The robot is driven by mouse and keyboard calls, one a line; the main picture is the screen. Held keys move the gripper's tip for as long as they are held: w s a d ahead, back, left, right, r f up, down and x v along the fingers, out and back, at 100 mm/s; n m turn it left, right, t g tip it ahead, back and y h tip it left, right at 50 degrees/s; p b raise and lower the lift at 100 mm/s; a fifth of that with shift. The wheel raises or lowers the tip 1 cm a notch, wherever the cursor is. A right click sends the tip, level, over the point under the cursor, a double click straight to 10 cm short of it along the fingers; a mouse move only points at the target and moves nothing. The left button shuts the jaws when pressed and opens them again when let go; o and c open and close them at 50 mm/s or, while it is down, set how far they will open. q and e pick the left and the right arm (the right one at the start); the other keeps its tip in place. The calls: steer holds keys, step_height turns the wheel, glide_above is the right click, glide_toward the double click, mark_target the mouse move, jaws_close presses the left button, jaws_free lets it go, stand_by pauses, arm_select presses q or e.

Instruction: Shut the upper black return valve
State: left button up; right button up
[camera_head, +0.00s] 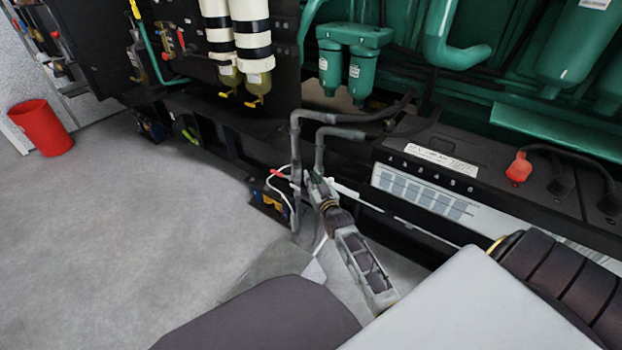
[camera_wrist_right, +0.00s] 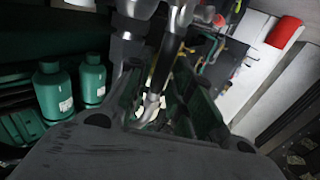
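My right gripper (camera_head: 318,190) is low in the middle of the head view, at the lower ends of two grey-black hoses (camera_head: 296,140). In the right wrist view, its two dark fingers (camera_wrist_right: 158,80) stand apart, with a grey pipe or hose (camera_wrist_right: 168,55) running down between them. I cannot tell whether they touch it. A small red handle (camera_head: 280,174) and a pale handle-like bar (camera_head: 345,190) lie beside the gripper. I cannot make out for certain which part is the upper black return valve; the gripper hides part of this spot. My left gripper is not in view.
A black battery (camera_head: 440,165) with a red terminal cap (camera_head: 518,167) stands to the right. Green engine parts (camera_head: 352,60) and white-black striped cylinders (camera_head: 252,35) are behind. A red bin (camera_head: 42,128) stands far left. The grey floor (camera_head: 130,235) at left is clear.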

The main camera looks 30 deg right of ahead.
steer(key=shift+w+d, duration=0.15)
steer(key=shift+w, duration=0.65)
jaws_close()
